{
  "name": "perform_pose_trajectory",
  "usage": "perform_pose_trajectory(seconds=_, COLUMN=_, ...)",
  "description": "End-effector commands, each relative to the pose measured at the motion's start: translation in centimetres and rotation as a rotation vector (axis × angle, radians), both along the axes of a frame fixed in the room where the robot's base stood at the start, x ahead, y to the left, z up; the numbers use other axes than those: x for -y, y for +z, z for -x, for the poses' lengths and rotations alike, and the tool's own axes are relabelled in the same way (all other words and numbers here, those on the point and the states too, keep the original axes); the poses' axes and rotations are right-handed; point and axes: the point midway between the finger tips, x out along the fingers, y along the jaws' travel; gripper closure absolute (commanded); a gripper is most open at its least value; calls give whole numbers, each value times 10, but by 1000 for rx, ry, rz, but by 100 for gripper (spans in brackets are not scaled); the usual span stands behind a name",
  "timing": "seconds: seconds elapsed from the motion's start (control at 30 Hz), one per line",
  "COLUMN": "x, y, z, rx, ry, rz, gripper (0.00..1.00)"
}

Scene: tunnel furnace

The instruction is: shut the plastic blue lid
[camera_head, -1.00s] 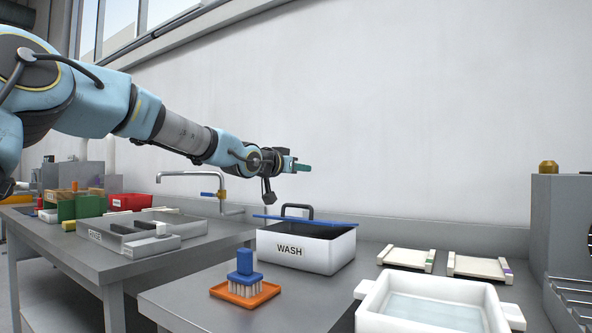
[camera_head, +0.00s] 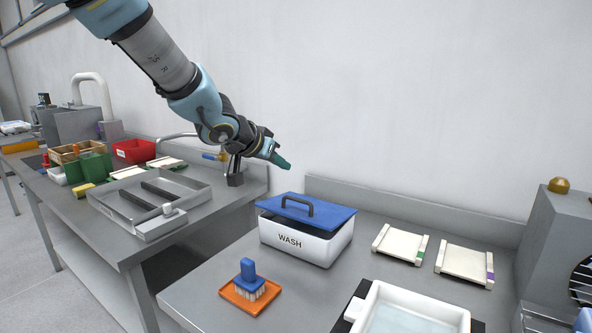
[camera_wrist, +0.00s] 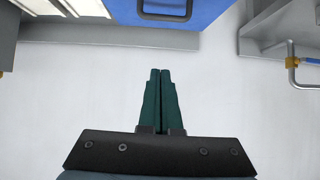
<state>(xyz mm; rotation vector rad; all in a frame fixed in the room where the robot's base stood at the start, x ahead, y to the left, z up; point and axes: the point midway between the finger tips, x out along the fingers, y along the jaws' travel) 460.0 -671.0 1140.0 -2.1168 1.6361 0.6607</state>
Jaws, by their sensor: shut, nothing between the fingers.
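The blue lid (camera_head: 335,217) with its dark handle (camera_head: 297,203) lies over the white box marked WASH (camera_head: 300,247). A dark gap shows between the lid's front edge and the box rim at the front left, so the lid does not sit flush there. My gripper (camera_head: 281,163) is shut and empty, with green fingers. It is above and behind the lid, near the wall, apart from it. In the wrist view, my fingers (camera_wrist: 160,72) are together, and part of the lid (camera_wrist: 208,12) and its handle (camera_wrist: 165,12) show at the top edge.
A blue brush (camera_head: 247,272) stands on an orange tray (camera_head: 238,301) in front of the box. Pale wooden frames (camera_head: 401,246) lie to its right. A white basin (camera_head: 452,318) is front right. A tap (camera_head: 210,156) and a grey tray (camera_head: 112,207) are on the left bench.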

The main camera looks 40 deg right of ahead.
Motion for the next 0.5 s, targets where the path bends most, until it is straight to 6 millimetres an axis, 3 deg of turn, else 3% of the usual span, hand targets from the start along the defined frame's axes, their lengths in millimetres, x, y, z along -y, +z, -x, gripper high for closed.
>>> perform_pose_trajectory(seconds=0.17, x=8, y=-10, z=-2, rx=-3, ry=0, rz=-4, gripper=100)
perform_pose_trajectory(seconds=0.5, x=61, y=-48, z=-15, rx=-2, ry=-2, rz=-5, gripper=100)
